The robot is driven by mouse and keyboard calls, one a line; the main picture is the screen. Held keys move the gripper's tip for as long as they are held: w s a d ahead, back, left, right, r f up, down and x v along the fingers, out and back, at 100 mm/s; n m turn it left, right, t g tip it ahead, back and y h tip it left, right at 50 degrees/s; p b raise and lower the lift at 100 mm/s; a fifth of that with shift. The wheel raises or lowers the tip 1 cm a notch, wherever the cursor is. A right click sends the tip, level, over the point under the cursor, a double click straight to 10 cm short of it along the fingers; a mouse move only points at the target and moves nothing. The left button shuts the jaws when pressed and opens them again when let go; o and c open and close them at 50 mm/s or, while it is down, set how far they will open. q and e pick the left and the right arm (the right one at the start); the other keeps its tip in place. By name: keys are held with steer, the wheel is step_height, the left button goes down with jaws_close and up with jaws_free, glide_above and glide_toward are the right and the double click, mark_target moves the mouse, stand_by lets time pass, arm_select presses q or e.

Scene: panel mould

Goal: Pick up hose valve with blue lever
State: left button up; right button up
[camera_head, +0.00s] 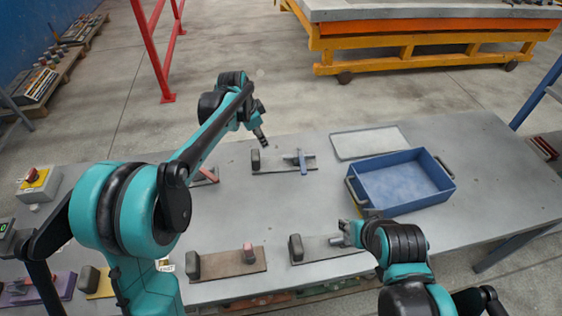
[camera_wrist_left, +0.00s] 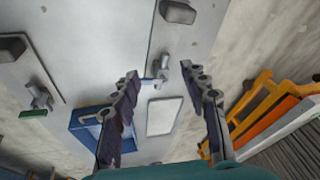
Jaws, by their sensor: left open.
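The hose valve with the blue lever (camera_head: 302,162) lies on a thin grey board at the back middle of the table, to the right of a dark grey block. In the left wrist view the valve (camera_wrist_left: 160,70) shows between my fingertips and beyond them. My left gripper (camera_head: 262,138) is open and empty, above and behind the board near the grey block. Its two fingers (camera_wrist_left: 160,74) are spread wide in the wrist view. My right gripper (camera_head: 352,232) is low at the front right, beside another metal valve; its fingers are hard to make out.
A blue tray (camera_head: 402,183) stands to the right, with a flat white panel (camera_head: 369,142) behind it. A board with a reddish piece (camera_head: 248,253) lies at the front. A green-handled valve (camera_wrist_left: 38,100) shows in the wrist view. The table centre is clear.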

mark_target(284, 156)
arm_select(q)
steer(key=w+d+f+m, duration=0.1)
steer(key=w+d+f, duration=0.1)
steer(key=f, duration=0.3)
steer(key=w+d+f+m+g, duration=0.1)
steer(key=w+d+f+m, duration=0.1)
steer(key=w+f, duration=0.2)
steer(key=w+d+f+m+b, duration=0.1)
steer(key=w+d+f+m, duration=0.1)
steer(key=f, duration=0.4)
steer(key=shift+w+d+g, duration=0.1)
steer(key=shift+w+g, duration=0.2)
steer(key=shift+w, duration=0.15)
steer(key=b+x, duration=0.1)
steer(key=x, duration=0.1)
steer(key=d+b+x, duration=0.1)
steer(key=x, duration=0.2)
steer(key=shift+s+f, duration=0.1)
steer(key=shift+s, duration=0.05)
jaws_close()
